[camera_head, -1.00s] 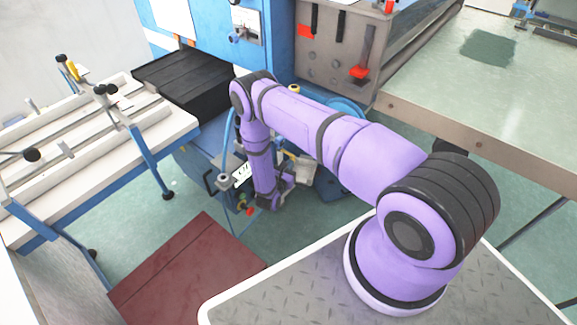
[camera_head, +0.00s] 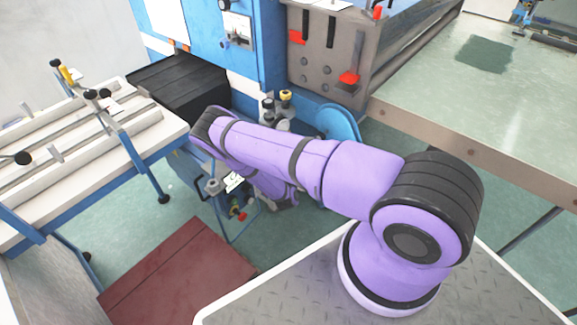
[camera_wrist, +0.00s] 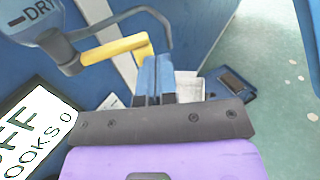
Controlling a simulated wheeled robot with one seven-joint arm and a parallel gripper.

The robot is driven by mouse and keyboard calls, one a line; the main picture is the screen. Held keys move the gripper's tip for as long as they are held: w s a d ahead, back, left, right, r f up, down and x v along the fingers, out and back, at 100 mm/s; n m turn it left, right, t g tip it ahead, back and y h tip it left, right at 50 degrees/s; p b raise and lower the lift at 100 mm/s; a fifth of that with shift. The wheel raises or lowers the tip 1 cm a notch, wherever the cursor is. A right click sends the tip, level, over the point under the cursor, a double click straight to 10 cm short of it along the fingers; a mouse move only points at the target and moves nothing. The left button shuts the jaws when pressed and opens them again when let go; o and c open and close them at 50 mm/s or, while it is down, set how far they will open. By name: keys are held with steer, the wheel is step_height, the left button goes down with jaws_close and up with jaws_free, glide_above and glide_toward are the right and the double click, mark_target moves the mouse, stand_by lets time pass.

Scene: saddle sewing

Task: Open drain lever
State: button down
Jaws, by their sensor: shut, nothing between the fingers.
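In the head view my own arm hides the lever and my gripper.
A white sign (camera_wrist: 38,130) with large letters stands at the left in the wrist view. A thin dark handle (camera_wrist: 158,14) curves above the lever. In the head view, the blue machine (camera_head: 262,60), a white-topped bench (camera_head: 85,130) and a green-topped table (camera_head: 440,90) surround my arm.

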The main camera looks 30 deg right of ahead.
steer(key=shift+x, duration=0.8)
steer(key=shift+d, duration=0.1)
